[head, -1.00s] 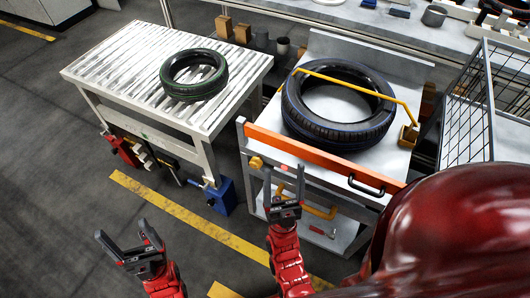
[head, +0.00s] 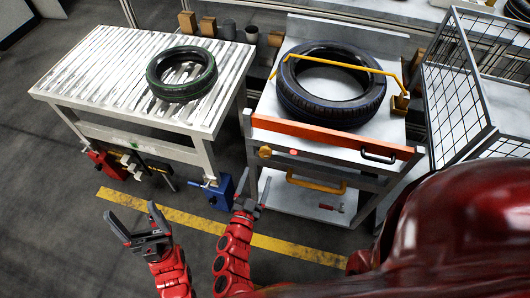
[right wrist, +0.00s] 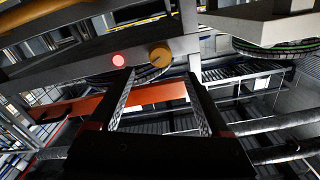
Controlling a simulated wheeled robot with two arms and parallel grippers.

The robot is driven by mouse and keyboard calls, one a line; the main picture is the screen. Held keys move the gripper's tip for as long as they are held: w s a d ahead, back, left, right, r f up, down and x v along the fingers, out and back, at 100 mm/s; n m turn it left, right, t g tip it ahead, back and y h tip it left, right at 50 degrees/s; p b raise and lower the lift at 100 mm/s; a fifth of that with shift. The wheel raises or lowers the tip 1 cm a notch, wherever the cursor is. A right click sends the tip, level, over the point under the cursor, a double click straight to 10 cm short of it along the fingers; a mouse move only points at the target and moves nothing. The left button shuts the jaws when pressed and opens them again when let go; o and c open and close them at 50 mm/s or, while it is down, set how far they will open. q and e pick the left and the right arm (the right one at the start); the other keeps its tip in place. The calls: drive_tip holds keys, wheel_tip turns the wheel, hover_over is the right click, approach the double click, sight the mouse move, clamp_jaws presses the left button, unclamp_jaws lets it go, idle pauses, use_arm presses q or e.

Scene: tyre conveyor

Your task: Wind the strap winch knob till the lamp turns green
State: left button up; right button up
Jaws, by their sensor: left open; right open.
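The winch knob (head: 265,152) is a round orange-yellow knob on the front rail of the right-hand bench. It also shows in the right wrist view (right wrist: 160,57). The lamp (head: 293,152) beside it glows red, also in the right wrist view (right wrist: 118,60). A yellow strap (head: 340,64) runs over a large black tyre (head: 330,112) on the bench. My right gripper (head: 254,176) is open and empty, apart from the knob, just below it in the head view. In the right wrist view the knob appears beyond the fingers. My left gripper (head: 131,212) is open and empty, left of the bench.
A roller table (head: 70,82) with a smaller, green-marked tyre (head: 181,74) stands at the left. A blue vise-like block (head: 222,192) sits by its near leg. A wire cage (head: 460,90) stands at the right. Below the knob is a yellow handle (head: 316,184).

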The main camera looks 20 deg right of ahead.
sight(264, 156)
drive_tip(key=p+x, duration=0.1)
drive_tip(key=x, duration=0.9)
clamp_jaws()
